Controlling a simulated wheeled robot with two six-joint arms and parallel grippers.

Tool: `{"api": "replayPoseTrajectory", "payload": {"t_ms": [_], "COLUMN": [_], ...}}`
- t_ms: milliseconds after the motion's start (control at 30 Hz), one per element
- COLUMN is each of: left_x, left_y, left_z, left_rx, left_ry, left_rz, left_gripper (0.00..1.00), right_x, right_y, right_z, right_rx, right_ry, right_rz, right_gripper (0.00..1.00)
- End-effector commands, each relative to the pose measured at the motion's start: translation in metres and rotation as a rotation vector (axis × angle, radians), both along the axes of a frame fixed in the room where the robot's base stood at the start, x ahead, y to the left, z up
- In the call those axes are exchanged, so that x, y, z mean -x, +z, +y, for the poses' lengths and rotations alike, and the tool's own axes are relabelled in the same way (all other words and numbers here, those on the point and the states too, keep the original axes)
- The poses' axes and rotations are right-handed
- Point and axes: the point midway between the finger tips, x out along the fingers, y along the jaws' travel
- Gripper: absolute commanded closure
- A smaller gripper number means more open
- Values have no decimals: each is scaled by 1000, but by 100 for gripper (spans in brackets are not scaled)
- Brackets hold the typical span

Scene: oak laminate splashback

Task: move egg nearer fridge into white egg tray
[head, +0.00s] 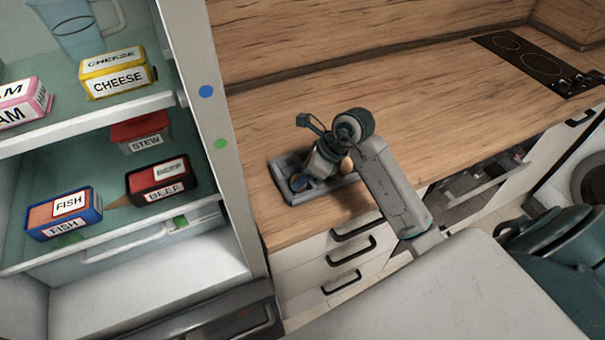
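A light grey tray (284,176) with raised edges lies on the wooden counter beside the fridge; I cannot tell whether it is the white egg tray. My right gripper (318,172) points down over this tray and hides its middle. A small brown, egg-like shape (346,165) shows at the right of the gripper, partly covered. My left gripper is out of view.
The open fridge (222,165) stands on the left with cheese (117,82), ham, stew, fish (66,212) and beef (160,185) packs. A hob (535,62) lies at the far right. The counter (420,95) between is clear. An open drawer (480,182) sticks out below it.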

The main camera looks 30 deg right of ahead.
Motion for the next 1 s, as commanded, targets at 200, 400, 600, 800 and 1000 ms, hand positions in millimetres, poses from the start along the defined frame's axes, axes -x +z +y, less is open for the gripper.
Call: {"api": "replayPoseTrajectory", "payload": {"t_ms": [200, 400, 600, 800, 1000], "left_x": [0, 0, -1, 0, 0], "left_y": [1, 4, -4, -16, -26], "left_z": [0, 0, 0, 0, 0], "left_rx": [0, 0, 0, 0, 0], "left_ry": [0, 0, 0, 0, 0], "left_rz": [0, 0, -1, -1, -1], "left_gripper": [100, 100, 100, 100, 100], "right_x": [0, 0, 5, 15, 23], "right_y": [1, 4, 17, 47, 74], "right_z": [0, 0, -10, -26, -40], "right_rx": [0, 0, 5, 6, 6], "right_ry": [0, 0, 1, 1, 1], "right_rz": [0, 0, -4, -4, -4], "right_gripper": [44, 44, 44, 44, 44]}}
